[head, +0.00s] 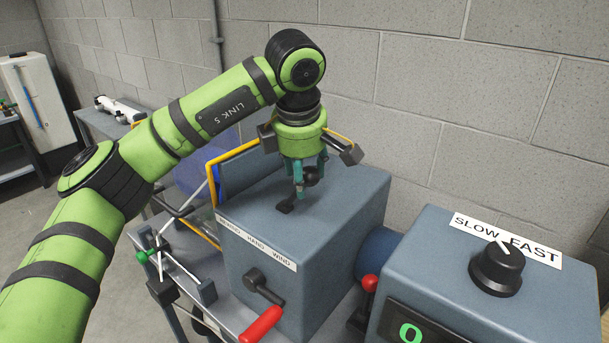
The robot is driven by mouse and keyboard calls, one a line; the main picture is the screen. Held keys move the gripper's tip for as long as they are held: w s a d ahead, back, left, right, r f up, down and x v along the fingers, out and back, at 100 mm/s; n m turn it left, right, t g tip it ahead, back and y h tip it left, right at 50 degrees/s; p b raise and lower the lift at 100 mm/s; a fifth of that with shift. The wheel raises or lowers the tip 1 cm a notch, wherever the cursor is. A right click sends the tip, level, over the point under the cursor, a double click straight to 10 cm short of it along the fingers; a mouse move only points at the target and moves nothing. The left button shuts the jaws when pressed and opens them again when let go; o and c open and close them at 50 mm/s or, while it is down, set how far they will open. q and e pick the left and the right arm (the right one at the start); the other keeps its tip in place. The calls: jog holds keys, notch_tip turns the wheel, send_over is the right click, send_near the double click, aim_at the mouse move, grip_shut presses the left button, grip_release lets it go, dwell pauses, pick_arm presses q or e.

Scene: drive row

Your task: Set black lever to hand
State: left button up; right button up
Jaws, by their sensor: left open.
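The black lever (285,207) stands on top of a blue-grey box (345,205). A label strip (256,243) along the box's front top edge reads what looks like REWIND, HAND, WIND. My right gripper is not in view.
A crank with a red handle (261,325) sticks out of the box's front. A red-knobbed lever (369,284) stands at its right. A second box with a SLOW/FAST dial (497,268) is at the right. A yellow frame (213,190) rises behind the left side.

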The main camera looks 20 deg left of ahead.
pick_arm(q)
jog(key=shift+x, duration=1.1)
jog(key=shift+w+f+p, duration=0.25)
jog(key=shift+w+p, duration=0.05)
grip_shut()
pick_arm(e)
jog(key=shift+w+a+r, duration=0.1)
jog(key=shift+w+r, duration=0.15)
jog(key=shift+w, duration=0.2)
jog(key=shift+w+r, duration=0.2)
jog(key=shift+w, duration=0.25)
pick_arm(q)
jog(key=shift+w+a+r, duration=0.1)
jog(key=shift+a, duration=0.05)
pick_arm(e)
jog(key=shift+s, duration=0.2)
